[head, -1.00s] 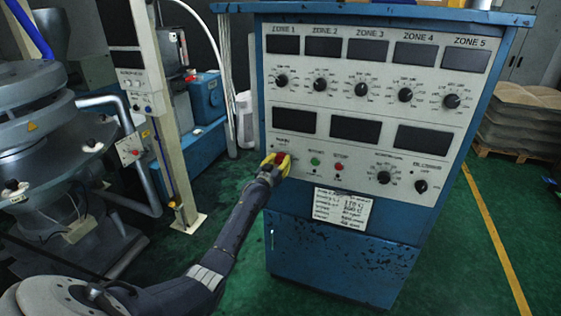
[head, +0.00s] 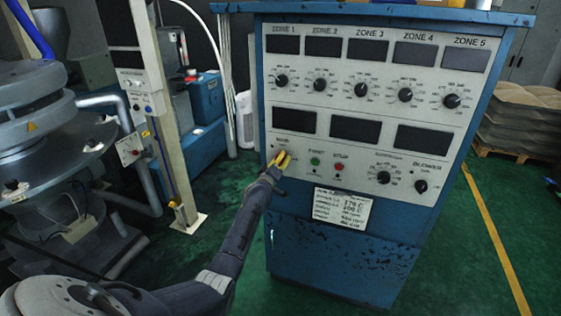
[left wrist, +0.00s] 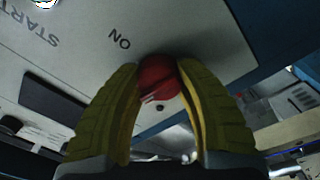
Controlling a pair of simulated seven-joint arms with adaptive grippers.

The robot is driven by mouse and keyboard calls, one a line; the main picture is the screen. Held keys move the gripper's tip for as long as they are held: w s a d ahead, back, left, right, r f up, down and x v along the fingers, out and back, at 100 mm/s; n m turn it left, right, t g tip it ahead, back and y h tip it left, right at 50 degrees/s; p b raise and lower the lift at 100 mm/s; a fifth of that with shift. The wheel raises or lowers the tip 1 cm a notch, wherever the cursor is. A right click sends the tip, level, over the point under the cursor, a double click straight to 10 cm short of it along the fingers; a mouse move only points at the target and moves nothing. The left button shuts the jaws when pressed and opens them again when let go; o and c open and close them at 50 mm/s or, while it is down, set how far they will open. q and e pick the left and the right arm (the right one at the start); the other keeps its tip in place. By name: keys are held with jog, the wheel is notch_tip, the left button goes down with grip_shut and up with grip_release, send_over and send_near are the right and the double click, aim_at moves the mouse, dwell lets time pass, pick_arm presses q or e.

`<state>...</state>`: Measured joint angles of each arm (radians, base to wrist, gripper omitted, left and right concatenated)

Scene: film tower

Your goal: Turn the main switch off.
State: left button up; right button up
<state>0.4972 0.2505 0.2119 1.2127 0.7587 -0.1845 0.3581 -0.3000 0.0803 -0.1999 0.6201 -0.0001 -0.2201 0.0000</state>
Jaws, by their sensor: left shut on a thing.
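The main switch is a red knob (left wrist: 158,78) on the blue and pale control cabinet (head: 335,240), at the lower left of its panel. My left gripper (head: 283,159) reaches it from below, with its yellow fingers at the panel. In the left wrist view the two fingers (left wrist: 160,90) close around the red knob from both sides. The word ON is printed on the panel near the knob. In the head view the fingers cover the knob, and its pointing direction cannot be told. My right gripper is not in view.
Just right of the switch are a green START button (head: 315,161) and a red STOP button (head: 339,167). More dials (head: 383,178) sit further right. A pale post (head: 165,110) and a grey machine (head: 40,110) stand at left.

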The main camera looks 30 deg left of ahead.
pick_arm(q)
jog(key=shift+n, duration=0.6)
jog(key=o, duration=1.3)
jog(key=shift+v, duration=6.05)
